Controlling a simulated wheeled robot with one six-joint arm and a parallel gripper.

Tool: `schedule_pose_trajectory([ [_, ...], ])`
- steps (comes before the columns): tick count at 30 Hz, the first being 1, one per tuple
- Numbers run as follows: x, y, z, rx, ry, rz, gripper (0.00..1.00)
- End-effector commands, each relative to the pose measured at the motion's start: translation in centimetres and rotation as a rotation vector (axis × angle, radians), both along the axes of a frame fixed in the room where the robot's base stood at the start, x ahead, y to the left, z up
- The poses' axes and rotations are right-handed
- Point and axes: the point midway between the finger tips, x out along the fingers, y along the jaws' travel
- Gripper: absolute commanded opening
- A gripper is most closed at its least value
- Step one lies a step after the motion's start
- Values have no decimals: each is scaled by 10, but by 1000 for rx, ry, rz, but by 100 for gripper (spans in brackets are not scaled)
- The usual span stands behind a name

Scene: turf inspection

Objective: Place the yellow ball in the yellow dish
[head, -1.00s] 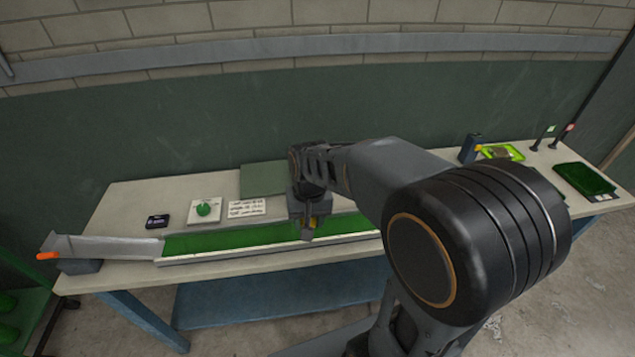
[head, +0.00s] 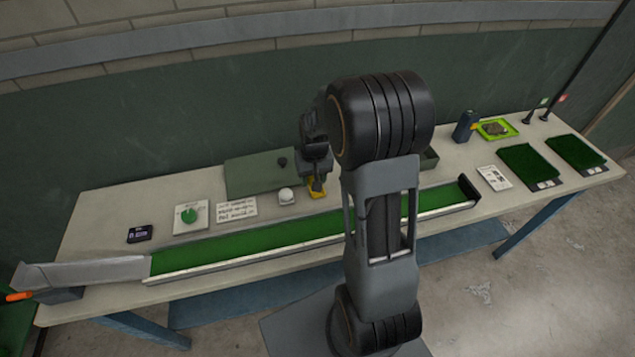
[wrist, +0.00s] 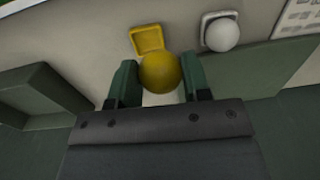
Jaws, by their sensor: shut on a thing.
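The yellow ball (wrist: 160,73) is held between the two green-padded fingers of my gripper (wrist: 156,82) in the wrist view. The yellow dish (wrist: 147,39) is a small square tray, just beyond the ball in the wrist view, and the ball overlaps its near edge there. In the head view my gripper (head: 317,187) is over or close beside the yellow dish (head: 319,194), which it partly covers. The ball cannot be made out clearly in the head view. I cannot tell the height of the ball above the table.
A white ball in a white dish (head: 286,196) stands just left of the yellow dish. A green mat (head: 240,178) lies behind, with a small dark object on it. The long green turf ramp (head: 240,246) runs along the front. Turf samples (head: 527,160) lie at the right.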

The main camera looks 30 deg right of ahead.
Motion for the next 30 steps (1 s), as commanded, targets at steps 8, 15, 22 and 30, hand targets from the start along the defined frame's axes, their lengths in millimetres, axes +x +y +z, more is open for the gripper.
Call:
schedule_pose_trajectory([
  [8, 12, -15, -24, 0, 0, 2, 17],
  [15, 15, -21, -44, 2, 3, 3, 17],
  [22, 16, -20, -62, 1, -1, 3, 17],
  [30, 16, -20, -63, 1, -1, 3, 17],
])
